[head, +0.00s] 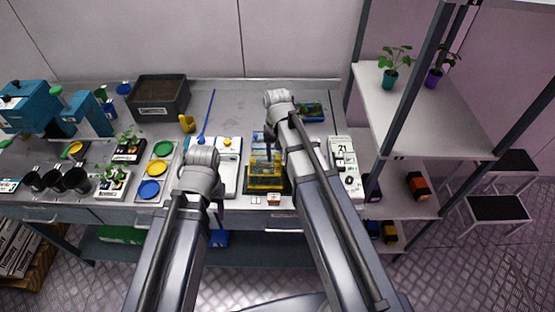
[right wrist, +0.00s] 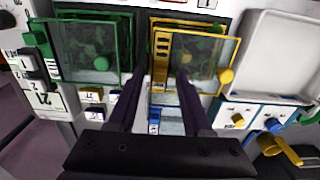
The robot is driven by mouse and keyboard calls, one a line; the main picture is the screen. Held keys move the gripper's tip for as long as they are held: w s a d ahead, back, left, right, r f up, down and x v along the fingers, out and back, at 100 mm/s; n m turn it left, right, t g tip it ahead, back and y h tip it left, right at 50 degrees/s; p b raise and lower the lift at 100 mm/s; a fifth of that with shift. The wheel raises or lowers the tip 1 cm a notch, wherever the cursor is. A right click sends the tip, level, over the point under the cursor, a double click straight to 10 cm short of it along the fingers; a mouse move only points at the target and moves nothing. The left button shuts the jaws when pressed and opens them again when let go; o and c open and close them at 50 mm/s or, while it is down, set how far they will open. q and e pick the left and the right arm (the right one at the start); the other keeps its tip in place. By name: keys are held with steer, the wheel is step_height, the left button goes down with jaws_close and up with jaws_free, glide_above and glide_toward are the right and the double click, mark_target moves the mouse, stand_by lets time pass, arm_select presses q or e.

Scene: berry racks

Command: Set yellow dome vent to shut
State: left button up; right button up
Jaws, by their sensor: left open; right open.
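The yellow dome (head: 265,176) is a clear box with yellow edges, in the middle of the bench in the head view. In the right wrist view the yellow dome (right wrist: 205,62) shows plants behind its clear panel and a round yellow knob (right wrist: 226,76) at its right edge. A slotted yellow strip (right wrist: 162,58) runs along its left side; I cannot tell whether its vent is open or shut. My right gripper (right wrist: 158,88) is open and empty in front of the dome's left side. My left gripper (head: 218,208) is lower left of the dome, open, mostly hidden by its arm.
A green-edged dome (right wrist: 95,50) stands left of the yellow one in the right wrist view. A white tray (right wrist: 280,60) is on its right. In the head view, a panel labelled 21 (head: 343,165), a dark soil box (head: 160,96) and pots (head: 75,180) occupy the bench.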

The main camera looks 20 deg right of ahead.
steer(key=shift+c, duration=0.3)
jaws_close()
stand_by(1.1)
